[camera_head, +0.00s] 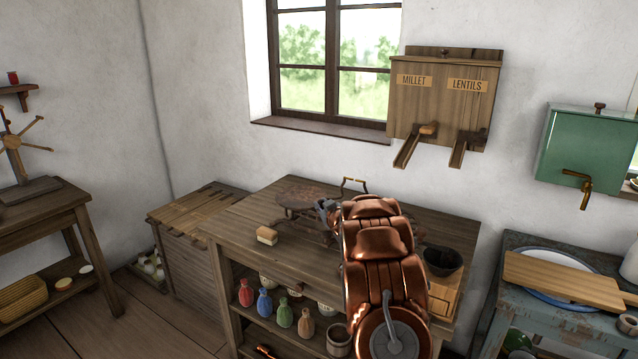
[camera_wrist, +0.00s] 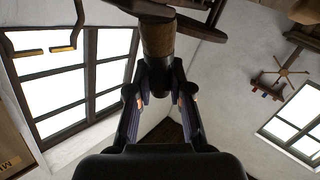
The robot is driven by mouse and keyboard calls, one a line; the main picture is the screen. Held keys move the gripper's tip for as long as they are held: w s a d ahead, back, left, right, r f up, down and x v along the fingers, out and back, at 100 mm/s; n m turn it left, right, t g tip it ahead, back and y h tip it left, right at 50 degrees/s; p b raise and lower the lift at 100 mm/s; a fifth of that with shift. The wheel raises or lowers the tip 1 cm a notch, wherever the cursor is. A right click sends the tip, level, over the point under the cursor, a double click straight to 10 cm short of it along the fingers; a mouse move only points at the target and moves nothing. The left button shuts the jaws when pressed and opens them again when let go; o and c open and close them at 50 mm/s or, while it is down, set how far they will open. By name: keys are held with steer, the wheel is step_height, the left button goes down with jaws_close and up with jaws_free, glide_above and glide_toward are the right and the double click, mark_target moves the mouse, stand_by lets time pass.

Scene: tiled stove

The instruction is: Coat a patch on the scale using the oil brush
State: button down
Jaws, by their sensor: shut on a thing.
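The scale (camera_head: 294,198) stands on the wooden workbench, with a dark round pan marked by reddish, rusty-looking areas. My gripper (camera_head: 327,207) is at the right side of the pan, partly hidden behind my copper arm. In the wrist view my gripper (camera_wrist: 160,92) is shut on the oil brush (camera_wrist: 157,40), a brown cylindrical end on a dark shaft. The brush end points toward dark parts of the scale (camera_wrist: 202,28) and overlaps them in the picture. I cannot tell whether it touches. The brush is not clear in the head view.
A tan block (camera_head: 267,236) lies on the workbench (camera_head: 235,229) left of the scale. A dark bowl (camera_head: 442,261) stands right of my arm. Several bottles (camera_head: 265,302) stand on the shelf below. The millet and lentils dispenser (camera_head: 444,100) hangs on the wall behind.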

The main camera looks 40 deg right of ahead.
steer(key=shift+w+a+f, duration=0.1)
steer(key=shift+w+f, duration=0.15)
steer(key=shift+w, duration=0.15)
step_height(320, 180, up, 4)
steer(key=shift+f+p, duration=0.1)
steer(key=shift+p, duration=0.6)
steer(key=shift+r+p, duration=0.5)
steer(key=shift+r, duration=0.05)
steer(key=shift+s+r+p, duration=0.1)
steer(key=shift+r+p, duration=1.2)
steer(key=shift+r, duration=0.7)
